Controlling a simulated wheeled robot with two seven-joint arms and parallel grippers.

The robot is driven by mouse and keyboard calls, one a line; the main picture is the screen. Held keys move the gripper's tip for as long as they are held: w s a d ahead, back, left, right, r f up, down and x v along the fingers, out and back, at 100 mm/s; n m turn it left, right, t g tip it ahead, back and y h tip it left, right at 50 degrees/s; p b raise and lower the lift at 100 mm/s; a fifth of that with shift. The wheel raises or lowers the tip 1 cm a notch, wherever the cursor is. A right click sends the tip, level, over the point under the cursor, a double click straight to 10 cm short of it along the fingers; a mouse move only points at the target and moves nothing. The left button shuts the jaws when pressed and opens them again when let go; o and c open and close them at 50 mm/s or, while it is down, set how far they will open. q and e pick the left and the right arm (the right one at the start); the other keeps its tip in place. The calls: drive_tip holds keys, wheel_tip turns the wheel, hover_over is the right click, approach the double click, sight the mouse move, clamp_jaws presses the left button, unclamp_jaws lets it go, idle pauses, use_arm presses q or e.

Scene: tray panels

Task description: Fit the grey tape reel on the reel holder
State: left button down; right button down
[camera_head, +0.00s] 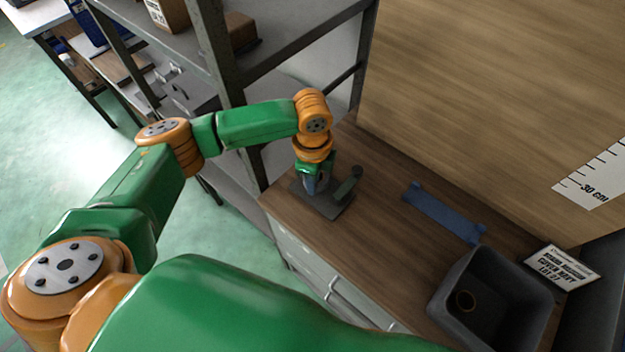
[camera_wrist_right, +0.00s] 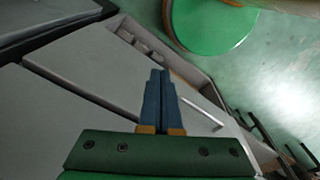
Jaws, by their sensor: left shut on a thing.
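My left gripper (camera_head: 310,187) points down over the dark grey reel holder (camera_head: 328,206), which has a flat base and a short upright arm at its right. The gripper is shut on a small grey thing that looks like the grey tape reel; the fingers and wrist hide most of it. I cannot tell whether the reel sits on the holder or just above it. My right gripper (camera_wrist_right: 160,100) shows in the right wrist view with its blue fingers together and nothing between them, away from the bench top.
A blue bracket (camera_head: 445,213) lies on the wooden bench (camera_head: 385,235). A metal shelf (camera_head: 290,45) stands behind my left arm. A wooden panel rises behind the bench.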

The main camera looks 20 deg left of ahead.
use_arm(q)
drive_tip(key=c, duration=1.3)
unclamp_jaws()
drive_tip(key=shift+s+f, duration=0.35)
drive_tip(key=shift+f, duration=0.05)
drive_tip(key=shift+o, duration=0.7)
drive_tip(key=shift+s, duration=0.35)
drive_tip(key=shift+w, duration=0.1)
